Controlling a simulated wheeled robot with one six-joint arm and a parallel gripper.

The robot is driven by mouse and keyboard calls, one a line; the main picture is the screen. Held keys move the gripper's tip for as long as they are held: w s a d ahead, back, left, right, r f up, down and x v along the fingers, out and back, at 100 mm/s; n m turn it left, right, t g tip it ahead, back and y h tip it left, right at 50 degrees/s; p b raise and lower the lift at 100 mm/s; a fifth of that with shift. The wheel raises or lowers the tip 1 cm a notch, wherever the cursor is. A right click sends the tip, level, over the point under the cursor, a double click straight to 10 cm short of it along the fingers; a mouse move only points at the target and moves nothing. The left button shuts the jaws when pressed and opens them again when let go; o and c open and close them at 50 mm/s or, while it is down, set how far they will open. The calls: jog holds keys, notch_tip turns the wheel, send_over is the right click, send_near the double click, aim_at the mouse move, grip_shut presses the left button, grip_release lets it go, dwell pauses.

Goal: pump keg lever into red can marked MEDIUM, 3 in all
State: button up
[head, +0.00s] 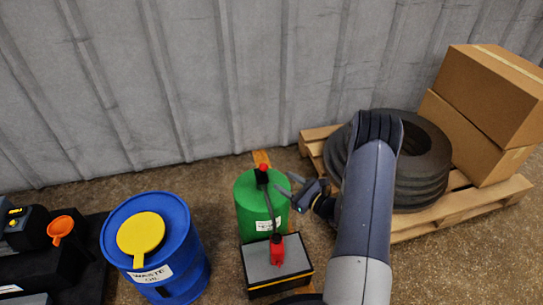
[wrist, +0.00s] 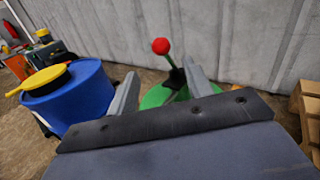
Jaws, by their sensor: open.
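The green keg (head: 250,222) stands by the wall, with a white label too small to read. A thin grey spout runs from the keg top toward the red can (head: 277,250); any marking on the can is not readable. My gripper (head: 285,186) is open and empty, just right of the keg top. In the wrist view, the knob appears beyond and between the fingertips, apart from them.
The red can stands on a grey-topped black box (head: 290,268) with yellow edging. A blue waste oil drum (head: 180,255) with a yellow funnel (head: 140,234) is at left. A pallet (head: 512,195) with dark rings (head: 432,150) and cardboard boxes (head: 495,95) is at right.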

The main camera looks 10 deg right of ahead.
aim_at(263, 168)
jog(key=b+x, duration=0.2)
jog(key=x, duration=0.8)
jog(key=shift+w+a, duration=0.15)
jog(key=shift+w, duration=0.2)
grip_shut()
